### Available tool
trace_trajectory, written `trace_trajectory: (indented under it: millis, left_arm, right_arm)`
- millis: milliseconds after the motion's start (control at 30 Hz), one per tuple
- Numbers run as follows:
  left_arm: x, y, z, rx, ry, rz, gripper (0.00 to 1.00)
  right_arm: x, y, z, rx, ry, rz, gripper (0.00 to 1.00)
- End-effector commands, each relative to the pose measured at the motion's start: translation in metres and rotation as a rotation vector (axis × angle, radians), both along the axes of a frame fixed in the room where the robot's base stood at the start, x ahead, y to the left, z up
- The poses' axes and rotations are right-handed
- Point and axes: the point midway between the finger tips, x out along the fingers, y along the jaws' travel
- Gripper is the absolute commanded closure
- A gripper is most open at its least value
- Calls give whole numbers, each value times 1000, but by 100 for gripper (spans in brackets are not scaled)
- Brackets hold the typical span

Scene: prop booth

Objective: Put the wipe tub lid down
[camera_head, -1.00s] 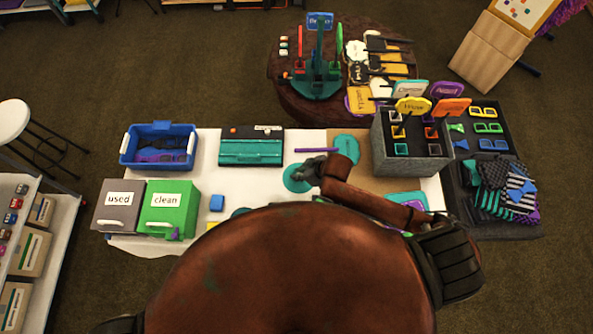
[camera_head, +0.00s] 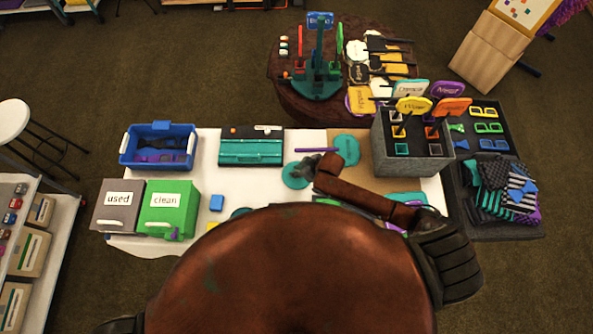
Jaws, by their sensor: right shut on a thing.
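The wipe tub lid (camera_head: 293,178) appears as a flat teal disc over the white table top, left of centre. My right gripper (camera_head: 304,166) is at its upper right edge, shut on it. The fingertips are small and dark, and the exact grip is hard to make out. I cannot tell whether the lid touches the table. A teal round shape (camera_head: 240,212) shows partly behind my body; I cannot tell whether it is the tub. My left gripper is not in view.
A teal case (camera_head: 252,152) and blue bin (camera_head: 158,146) stand behind and left. A grey sign holder (camera_head: 410,163) stands right.

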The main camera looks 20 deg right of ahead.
Motion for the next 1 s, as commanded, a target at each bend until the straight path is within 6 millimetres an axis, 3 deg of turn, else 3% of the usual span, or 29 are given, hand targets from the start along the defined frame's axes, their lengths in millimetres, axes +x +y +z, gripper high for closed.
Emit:
trace_trajectory:
  millis: [100, 133, 367, 767, 1000]
  left_arm:
    - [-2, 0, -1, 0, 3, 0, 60]
    - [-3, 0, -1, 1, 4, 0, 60]
    - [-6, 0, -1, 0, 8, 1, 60]
    - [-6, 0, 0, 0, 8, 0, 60]
    - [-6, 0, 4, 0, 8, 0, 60]
  right_arm:
    - [0, 0, -2, 0, 0, -1, 100]
    - [0, 0, -3, 0, 0, -1, 83]
    - [0, -1, -2, 0, 1, -1, 67]
    - [-2, -4, 4, -2, 1, -2, 66]
    - [-20, -19, 42, -1, -1, -1, 66]
